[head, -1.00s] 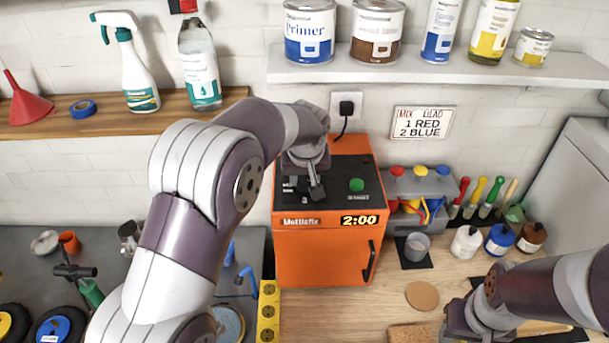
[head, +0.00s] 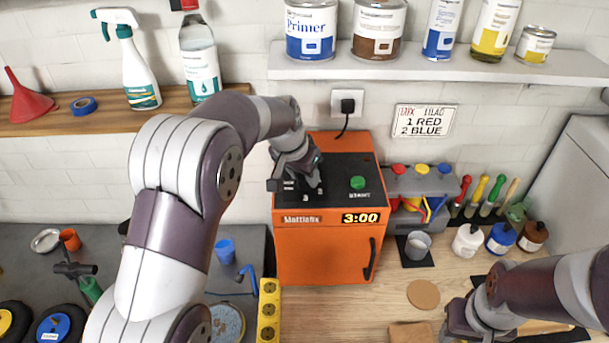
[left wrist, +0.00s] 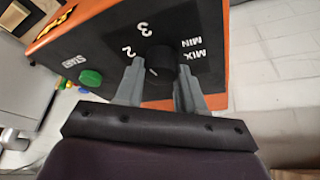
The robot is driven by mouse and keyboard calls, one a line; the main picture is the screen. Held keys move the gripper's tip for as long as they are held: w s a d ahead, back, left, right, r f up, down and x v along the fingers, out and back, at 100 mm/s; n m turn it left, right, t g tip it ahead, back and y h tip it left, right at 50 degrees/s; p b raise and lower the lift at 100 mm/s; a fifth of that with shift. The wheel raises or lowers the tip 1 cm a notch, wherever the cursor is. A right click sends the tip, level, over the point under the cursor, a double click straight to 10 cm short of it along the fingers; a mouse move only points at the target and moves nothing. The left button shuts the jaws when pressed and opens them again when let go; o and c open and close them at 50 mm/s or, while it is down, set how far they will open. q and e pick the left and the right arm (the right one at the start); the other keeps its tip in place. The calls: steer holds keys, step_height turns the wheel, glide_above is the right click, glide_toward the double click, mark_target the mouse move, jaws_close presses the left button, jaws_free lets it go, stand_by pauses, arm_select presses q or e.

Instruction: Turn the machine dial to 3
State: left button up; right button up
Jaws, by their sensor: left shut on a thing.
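The orange machine (head: 325,255) stands against the wall, with a black sloped top and a lit display (head: 361,218) that reads 3:00. A green button (head: 358,183) sits on the top, to the right of the dial. In the left wrist view the black dial (left wrist: 160,62) has a white mark, with the numbers 2 and 3 and the words MIX MIN printed around it. My left gripper (left wrist: 157,85) is shut on the dial, one finger on each side. In the head view the left gripper (head: 309,188) hides most of the dial. My right gripper (head: 462,322) is low at the right; its fingers are not clear.
A shelf (head: 430,70) with cans and bottles hangs above the machine. A rack with coloured caps (head: 424,181), a grey cup (head: 417,243) and several small bottles stand to its right. A sign (head: 424,120) on the wall reads 1 RED, 2 BLUE.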

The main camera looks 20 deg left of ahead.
arm_select(q)
steer(key=shift+m+h+b, duration=0.4)
steer(key=shift+m+b, duration=0.15)
steer(key=shift+m, duration=0.55)
steer(key=o, duration=1)
steer(key=shift+a, duration=0.1)
steer(key=shift+r, duration=0.1)
